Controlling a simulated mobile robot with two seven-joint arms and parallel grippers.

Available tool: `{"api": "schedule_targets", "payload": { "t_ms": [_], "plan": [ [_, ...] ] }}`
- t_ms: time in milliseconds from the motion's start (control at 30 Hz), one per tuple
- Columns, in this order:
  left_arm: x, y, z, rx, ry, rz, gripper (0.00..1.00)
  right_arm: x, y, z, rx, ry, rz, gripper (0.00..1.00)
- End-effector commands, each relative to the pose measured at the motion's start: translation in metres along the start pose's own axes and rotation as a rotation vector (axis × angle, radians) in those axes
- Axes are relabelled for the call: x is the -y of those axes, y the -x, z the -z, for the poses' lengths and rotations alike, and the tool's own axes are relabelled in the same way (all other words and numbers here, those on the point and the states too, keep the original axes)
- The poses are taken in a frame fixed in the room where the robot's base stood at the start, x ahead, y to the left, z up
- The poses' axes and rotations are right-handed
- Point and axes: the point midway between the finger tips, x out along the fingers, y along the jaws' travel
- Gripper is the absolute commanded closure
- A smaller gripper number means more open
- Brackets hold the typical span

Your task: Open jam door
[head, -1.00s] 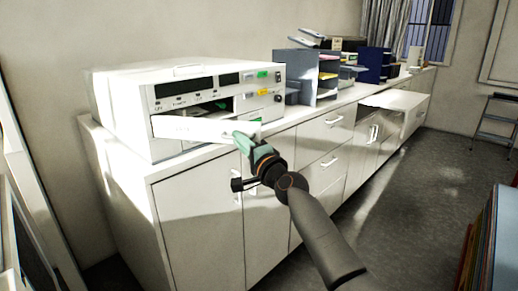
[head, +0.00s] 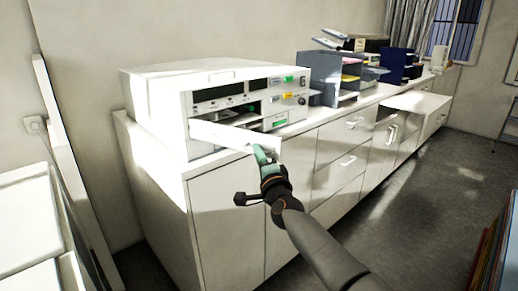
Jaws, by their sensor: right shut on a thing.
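The jam door (head: 220,134) is a white panel on the front of the white machine (head: 155,112). It stands swung out at an angle, with its left end near the machine and its right end out over the cabinet's front edge. A dark opening (head: 238,112) shows behind it. My right gripper (head: 263,155), with green fingers, is shut on the right end of the door. The fingers partly hide that end. My left gripper is not in view.
The machine stands on a long white cabinet (head: 225,205) with drawers and doors. Grey file trays (head: 330,75) and blue binders (head: 396,65) stand farther right on the cabinet. One drawer (head: 418,101) far along is pulled out. The grey floor (head: 400,215) in front is clear.

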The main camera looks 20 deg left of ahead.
Motion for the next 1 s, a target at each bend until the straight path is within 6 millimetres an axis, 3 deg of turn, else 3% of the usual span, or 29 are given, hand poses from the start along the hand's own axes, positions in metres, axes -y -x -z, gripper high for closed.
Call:
{"api": "schedule_targets", "payload": {
  "t_ms": [400,433,700,1000],
  "plan": [
    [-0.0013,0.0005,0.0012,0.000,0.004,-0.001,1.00,0.0032,-0.0003,-0.0031,0.002,0.002,0.005,1.00],
    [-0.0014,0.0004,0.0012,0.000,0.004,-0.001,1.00,0.0032,-0.0003,-0.0030,0.001,0.002,0.005,0.87],
    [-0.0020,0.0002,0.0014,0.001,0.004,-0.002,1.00,0.0015,-0.0001,-0.0005,-0.003,0.002,0.003,0.58],
    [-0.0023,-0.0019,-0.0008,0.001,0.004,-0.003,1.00,-0.0007,0.0001,0.0000,-0.001,0.000,0.002,0.58]
  ]
}}
